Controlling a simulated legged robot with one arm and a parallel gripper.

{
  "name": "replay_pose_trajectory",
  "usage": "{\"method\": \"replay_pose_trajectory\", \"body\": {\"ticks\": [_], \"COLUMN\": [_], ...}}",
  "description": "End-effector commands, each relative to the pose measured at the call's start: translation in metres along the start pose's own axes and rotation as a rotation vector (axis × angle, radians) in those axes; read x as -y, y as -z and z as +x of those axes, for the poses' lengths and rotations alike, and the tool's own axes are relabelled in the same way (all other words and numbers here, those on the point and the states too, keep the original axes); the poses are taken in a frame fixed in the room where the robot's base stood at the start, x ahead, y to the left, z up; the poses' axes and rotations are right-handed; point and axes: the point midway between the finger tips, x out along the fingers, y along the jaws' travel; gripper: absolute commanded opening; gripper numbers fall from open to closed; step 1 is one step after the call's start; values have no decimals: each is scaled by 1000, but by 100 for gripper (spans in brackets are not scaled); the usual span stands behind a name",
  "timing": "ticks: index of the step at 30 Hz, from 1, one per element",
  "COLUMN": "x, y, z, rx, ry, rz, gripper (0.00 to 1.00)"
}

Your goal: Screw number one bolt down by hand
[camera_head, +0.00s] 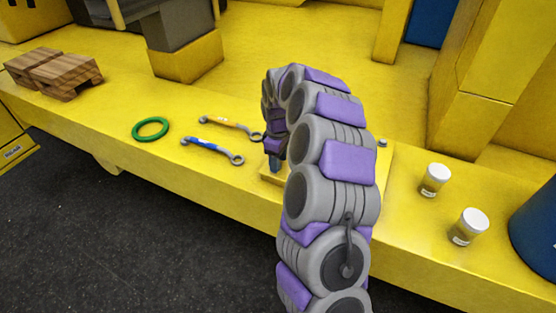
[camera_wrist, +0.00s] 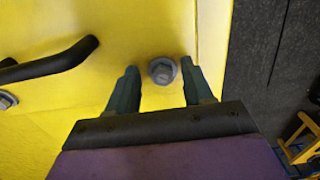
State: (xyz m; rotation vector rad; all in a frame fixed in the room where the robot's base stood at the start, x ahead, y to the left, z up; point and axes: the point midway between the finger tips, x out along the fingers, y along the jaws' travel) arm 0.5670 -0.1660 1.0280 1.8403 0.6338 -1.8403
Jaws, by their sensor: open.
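A grey bolt (camera_wrist: 162,70) with a round flange stands on the yellow surface in the wrist view, seen from above. My gripper (camera_wrist: 159,67) is open, with one dark green finger on each side of this bolt. Small gaps show between the fingers and the bolt head, and nothing is held. A second bolt (camera_wrist: 7,100) shows at the left edge. In the head view, my gripper (camera_head: 274,162) is low over the yellow plate (camera_head: 270,182), and my arm hides the bolt below it. Another bolt head (camera_head: 383,143) shows right of my arm. No bolt number is readable.
A black handle (camera_wrist: 50,64) lies left of the gripper. A blue wrench (camera_head: 212,150), a yellow wrench (camera_head: 228,124) and a green ring (camera_head: 150,128) lie on the yellow ledge. Two white-capped jars (camera_head: 435,179) (camera_head: 468,226) stand at right. Wooden blocks (camera_head: 52,73) sit at far left.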

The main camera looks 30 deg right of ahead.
Motion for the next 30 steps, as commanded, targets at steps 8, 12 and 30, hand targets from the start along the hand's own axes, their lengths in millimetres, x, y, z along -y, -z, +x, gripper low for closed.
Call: {"method": "replay_pose_trajectory", "body": {"ticks": [8,12,30], "x": [0,0,0], "y": [0,0,0], "z": [0,0,-1], "rx": [0,0,0], "ry": [0,0,-1], "rz": [0,0,12], "gripper": [46,33,0]}}
